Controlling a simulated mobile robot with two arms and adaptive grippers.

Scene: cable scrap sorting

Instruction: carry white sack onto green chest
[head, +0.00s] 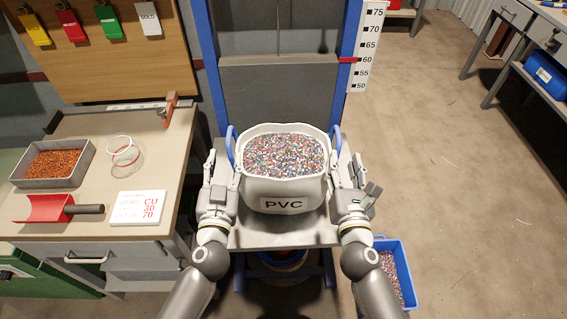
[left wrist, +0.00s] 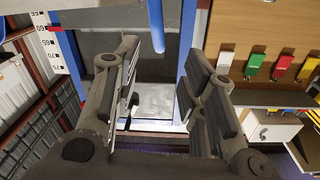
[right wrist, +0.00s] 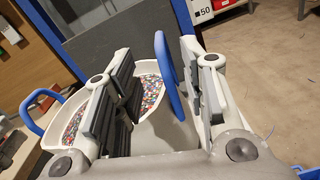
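The white sack (head: 284,190), marked PVC and filled with multicoloured granules, stands upright on a grey platform (head: 250,240). It has a blue loop handle on each side. My left gripper (head: 222,170) is open beside the left handle (head: 231,146); a blue handle end (left wrist: 157,28) shows between its fingers in the left wrist view. My right gripper (head: 350,172) is open at the right handle (head: 336,142). In the right wrist view that handle (right wrist: 163,60) lies between the spread fingers. A green body (head: 50,297), possibly the green chest, shows partly at the lower left.
A workbench (head: 95,238) on the left holds a tray of copper granules (head: 52,164), a red scoop (head: 45,208), a clear ring and a sign. A blue bin (head: 400,262) stands on the floor at the platform's right. The floor at right is open.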

